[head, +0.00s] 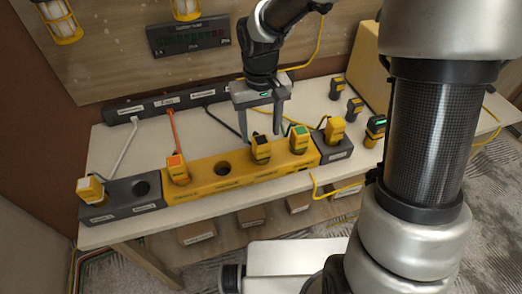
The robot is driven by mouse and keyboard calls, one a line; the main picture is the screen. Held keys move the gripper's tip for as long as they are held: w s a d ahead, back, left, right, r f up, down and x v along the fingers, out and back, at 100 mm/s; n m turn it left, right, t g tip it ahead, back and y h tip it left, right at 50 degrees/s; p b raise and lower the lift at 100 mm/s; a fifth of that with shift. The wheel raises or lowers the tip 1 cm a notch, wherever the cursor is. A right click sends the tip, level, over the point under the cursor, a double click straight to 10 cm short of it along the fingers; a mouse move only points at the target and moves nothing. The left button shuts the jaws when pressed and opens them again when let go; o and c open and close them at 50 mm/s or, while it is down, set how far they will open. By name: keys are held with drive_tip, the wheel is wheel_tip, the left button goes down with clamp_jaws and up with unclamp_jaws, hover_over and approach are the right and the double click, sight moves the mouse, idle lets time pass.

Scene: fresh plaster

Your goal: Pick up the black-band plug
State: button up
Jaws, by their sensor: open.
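A yellow plug with a black top (261,150), which looks like the black-band plug, stands upright in the yellow middle section of a socket block (240,177). My gripper (261,136) points down with its two grey fingers apart. In the picture the fingertips lie just above and behind the plug, one to each side of it. I cannot tell from this one view whether they reach around it. Nothing shows held between the fingers.
A green-topped plug (299,139) stands close right; an orange-topped plug (177,169) with its cord stands left. A white-topped plug (90,189) and another plug (334,131) occupy the grey end sections. Several dark-topped plugs (354,108) stand at right. A power strip (165,103) lies behind.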

sight(261, 139)
wheel_tip(261, 139, down, 5)
drive_tip(key=shift+w+r, duration=0.1)
drive_tip(key=c, duration=1.2)
